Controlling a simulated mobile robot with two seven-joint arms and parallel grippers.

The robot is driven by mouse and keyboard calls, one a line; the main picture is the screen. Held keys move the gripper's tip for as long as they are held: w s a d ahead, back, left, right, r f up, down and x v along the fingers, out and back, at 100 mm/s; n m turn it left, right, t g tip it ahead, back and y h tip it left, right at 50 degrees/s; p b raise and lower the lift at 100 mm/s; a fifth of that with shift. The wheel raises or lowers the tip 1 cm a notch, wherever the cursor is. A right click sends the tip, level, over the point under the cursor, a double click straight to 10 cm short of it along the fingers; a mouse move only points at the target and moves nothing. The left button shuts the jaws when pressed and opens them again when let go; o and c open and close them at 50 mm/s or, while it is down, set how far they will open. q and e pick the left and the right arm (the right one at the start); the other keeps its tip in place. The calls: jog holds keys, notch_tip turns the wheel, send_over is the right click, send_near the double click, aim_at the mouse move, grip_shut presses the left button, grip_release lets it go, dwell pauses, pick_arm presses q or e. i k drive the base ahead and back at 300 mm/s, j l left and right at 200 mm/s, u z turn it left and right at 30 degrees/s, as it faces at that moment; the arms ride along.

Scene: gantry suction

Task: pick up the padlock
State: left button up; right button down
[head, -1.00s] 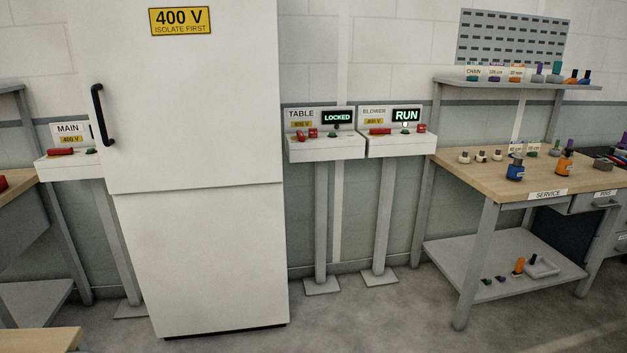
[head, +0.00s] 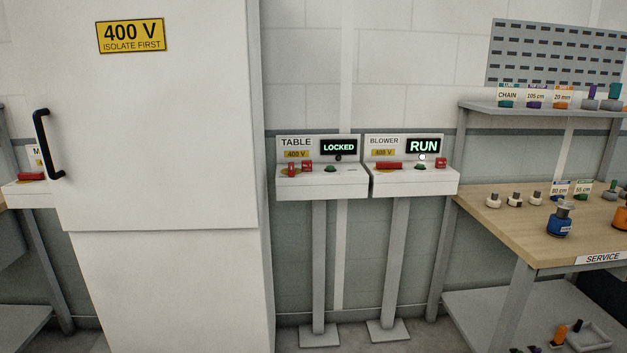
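A small red block that looks like a padlock (head: 441,163) sits at the right end of the BLOWER control box (head: 415,184). It is too small to make out a shackle. Another small red block (head: 307,165), perhaps also a padlock, is at the red handle on the TABLE control box (head: 321,188). The TABLE display (head: 339,147) reads LOCKED and the BLOWER display (head: 422,146) reads RUN. Neither of my grippers is in view.
A tall white cabinet (head: 165,150) with a black handle stands at the left. A wooden service bench (head: 500,225) with small coloured items stands at the right, below a shelf (head: 535,108). Both control boxes stand on grey posts; nothing visible blocks their fronts.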

aim_at(307, 166)
jog(key=i+l+u, duration=0.1)
jog(key=i+l, duration=0.65)
jog(key=l, duration=0.25)
jog(key=u, duration=0.05)
